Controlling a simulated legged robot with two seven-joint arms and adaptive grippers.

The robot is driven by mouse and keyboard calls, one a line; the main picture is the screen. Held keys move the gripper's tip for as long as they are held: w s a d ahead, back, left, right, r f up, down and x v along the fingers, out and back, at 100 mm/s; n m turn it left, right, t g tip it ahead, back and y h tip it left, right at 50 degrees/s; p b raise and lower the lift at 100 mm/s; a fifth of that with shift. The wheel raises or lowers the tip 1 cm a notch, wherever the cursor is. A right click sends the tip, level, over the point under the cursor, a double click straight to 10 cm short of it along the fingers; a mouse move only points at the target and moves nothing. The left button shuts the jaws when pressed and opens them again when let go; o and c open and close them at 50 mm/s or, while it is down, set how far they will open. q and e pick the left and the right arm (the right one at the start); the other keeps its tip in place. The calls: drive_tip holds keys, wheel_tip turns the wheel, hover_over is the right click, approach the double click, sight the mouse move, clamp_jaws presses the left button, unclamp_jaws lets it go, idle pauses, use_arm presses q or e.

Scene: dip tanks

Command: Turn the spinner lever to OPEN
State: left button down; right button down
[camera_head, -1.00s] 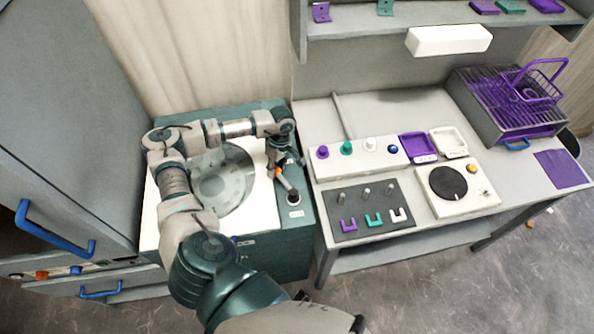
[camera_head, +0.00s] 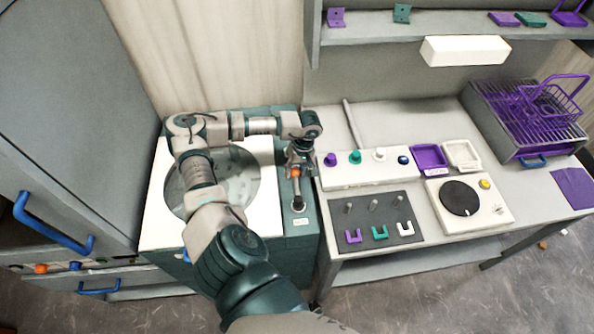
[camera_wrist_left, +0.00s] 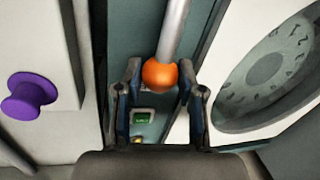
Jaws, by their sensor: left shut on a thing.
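The spinner lever (camera_head: 297,190) stands on the right strip of the spinner's top, a grey rod with an orange knob (camera_head: 295,172). My left gripper (camera_head: 298,168) is at the knob, and its fingers are shut on it. In the left wrist view the orange knob (camera_wrist_left: 159,73) sits between the two fingers (camera_wrist_left: 160,85), with the grey rod running up from it. The spinner's round window (camera_head: 240,180) lies left of the lever, partly hidden by my arm. A small green display (camera_wrist_left: 142,117) shows beyond the fingers; I cannot read it. My right gripper is out of view.
Close right of the lever is a bench with a panel of coloured knobs (camera_head: 342,176) and a dark board with hooks (camera_head: 405,232). A turntable unit (camera_head: 490,210) and a basket rack (camera_head: 505,135) stand farther right. A grey cabinet (camera_head: 75,110) stands at left.

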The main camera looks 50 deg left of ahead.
use_arm(q)
drive_tip(key=shift+w+a+r, duration=0.1)
drive_tip(key=shift+w, duration=0.05)
drive_tip(key=c, duration=0.8)
unclamp_jaws()
drive_tip(key=shift+o, duration=0.4)
drive_tip(key=shift+w+r, duration=0.1)
drive_tip(key=shift+r, duration=0.1)
wheel_tip(320, 180, up, 11)
drive_tip(key=w, duration=0.2)
drive_tip(key=shift+d, duration=0.35)
drive_tip(key=shift+f, duration=0.1)
